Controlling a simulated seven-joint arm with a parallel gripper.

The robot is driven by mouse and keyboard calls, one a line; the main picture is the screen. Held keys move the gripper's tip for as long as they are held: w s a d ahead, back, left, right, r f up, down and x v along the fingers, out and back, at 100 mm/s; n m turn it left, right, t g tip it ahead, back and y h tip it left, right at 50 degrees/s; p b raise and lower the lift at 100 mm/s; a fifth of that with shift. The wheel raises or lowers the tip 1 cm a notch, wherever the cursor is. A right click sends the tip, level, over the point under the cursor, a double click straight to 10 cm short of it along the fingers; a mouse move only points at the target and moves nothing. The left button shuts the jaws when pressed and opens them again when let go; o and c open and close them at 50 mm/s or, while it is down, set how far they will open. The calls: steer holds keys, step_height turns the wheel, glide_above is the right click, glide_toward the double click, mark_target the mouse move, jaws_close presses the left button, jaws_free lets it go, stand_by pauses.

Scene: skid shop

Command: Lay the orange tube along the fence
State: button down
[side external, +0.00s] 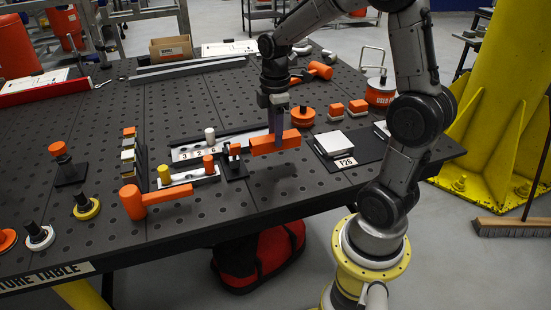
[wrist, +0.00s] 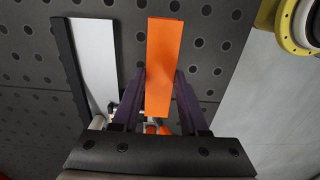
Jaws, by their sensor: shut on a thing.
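The orange tube (side external: 276,143) is a straight, square-sided bar held above the table, with a dark shadow under it. It also shows in the wrist view (wrist: 164,65), running lengthwise between the fingers. My gripper (side external: 277,130) is shut on it; its two dark purple fingers (wrist: 160,85) press its long sides. In the wrist view a low black strip (wrist: 68,65) runs along a white plate (wrist: 95,60), left of the tube and apart from it. In the side view a long black rail (side external: 222,133) stands behind the numbered plate. I cannot tell which is the fence.
A white block on a black base (side external: 334,144) with a label is to the tube's right. A small orange-topped stand (side external: 235,163) is close at its left. An orange mallet (side external: 150,198) lies front left. The perforated table (side external: 255,200) is clear in front.

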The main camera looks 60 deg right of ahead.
steer(key=shift+r, duration=0.4)
steer(key=shift+s, duration=0.1)
steer(key=shift+w+d, duration=0.9)
steer(key=shift+w, duration=1.15)
steer(key=shift+w+d, duration=0.85)
steer(key=shift+w, duration=1.25)
steer(key=shift+w+d, duration=0.9)
steer(key=shift+w, duration=1.15)
steer(key=shift+f, duration=1.85)
steer(key=shift+c, duration=1.8)
jaws_free()
steer(key=shift+o, duration=0.2)
